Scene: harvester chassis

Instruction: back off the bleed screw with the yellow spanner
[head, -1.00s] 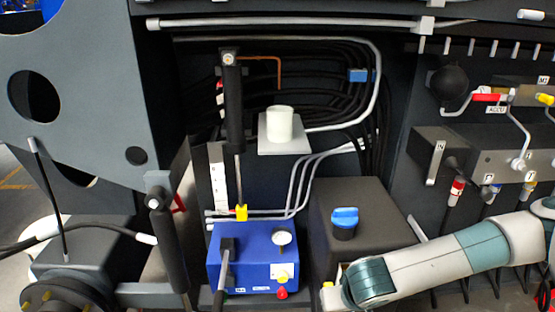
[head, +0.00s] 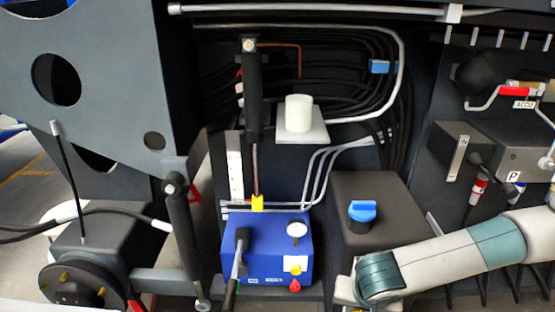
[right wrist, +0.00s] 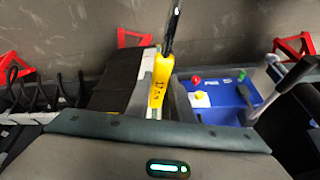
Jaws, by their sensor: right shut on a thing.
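The yellow spanner (right wrist: 160,82) is in the right wrist view, with a dark shaft running up from its yellow part. My right gripper (right wrist: 160,98) is shut on that yellow part, its grey fingers on either side. In the head view my right arm crosses the lower right, and its gripper is largely out of frame at the bottom edge. The blue pump box (head: 268,250) stands to its left, with a gauge, a lever and red and yellow fittings; it also shows in the right wrist view (right wrist: 222,100). I cannot tell which part is the bleed screw. My left gripper is out of view.
A dark tank with a blue cap (head: 362,211) stands right of the pump box. A black cylinder (head: 253,95) rises behind the box. A white cup on a plate (head: 299,117) is above. Hoses and a valve block (head: 515,148) fill the right.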

